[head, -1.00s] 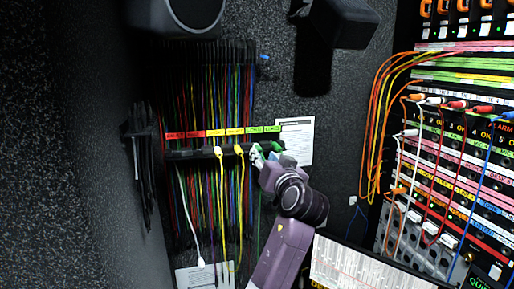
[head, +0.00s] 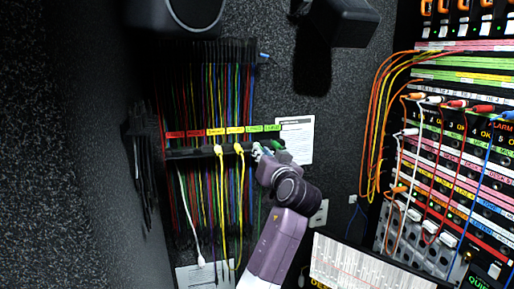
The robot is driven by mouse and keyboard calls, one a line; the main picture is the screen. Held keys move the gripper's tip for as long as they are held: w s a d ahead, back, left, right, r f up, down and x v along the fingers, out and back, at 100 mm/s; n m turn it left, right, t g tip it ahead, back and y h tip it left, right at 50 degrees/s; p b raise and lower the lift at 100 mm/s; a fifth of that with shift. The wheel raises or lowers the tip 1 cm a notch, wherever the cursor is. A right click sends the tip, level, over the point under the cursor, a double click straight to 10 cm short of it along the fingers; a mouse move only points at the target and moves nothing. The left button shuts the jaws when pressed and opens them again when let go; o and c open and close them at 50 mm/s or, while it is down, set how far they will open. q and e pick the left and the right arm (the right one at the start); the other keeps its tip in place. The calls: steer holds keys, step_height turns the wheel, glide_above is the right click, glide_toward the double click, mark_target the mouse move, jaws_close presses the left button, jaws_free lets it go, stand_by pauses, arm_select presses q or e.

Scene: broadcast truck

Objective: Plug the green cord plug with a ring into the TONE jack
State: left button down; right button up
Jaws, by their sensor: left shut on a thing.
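My left gripper (head: 264,153) is at the right end of a black cord rack (head: 190,153) on the back wall, its purple arm rising from below. It is shut at the green plug (head: 277,146), which is partly hidden by the gripper; a ring on it cannot be made out. A thin green cord (head: 258,212) hangs below the rack. The TONE jack cannot be picked out; the labels on the patch bay (head: 462,160) at right are too small to read. My right gripper is not in view.
Yellow plugs (head: 239,149) and a white cord (head: 190,215) hang from the rack left of the gripper. Orange and yellow cables (head: 372,130) loop at the patch bay's left edge. Red, white and blue cords cross its front.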

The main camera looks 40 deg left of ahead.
arm_select(q)
steer(key=shift+r, duration=0.15)
stand_by(0.4)
steer(key=shift+r, duration=1.15)
steer(key=shift+d, duration=0.1)
steer(key=v, duration=0.3)
steer(key=shift+f, duration=0.1)
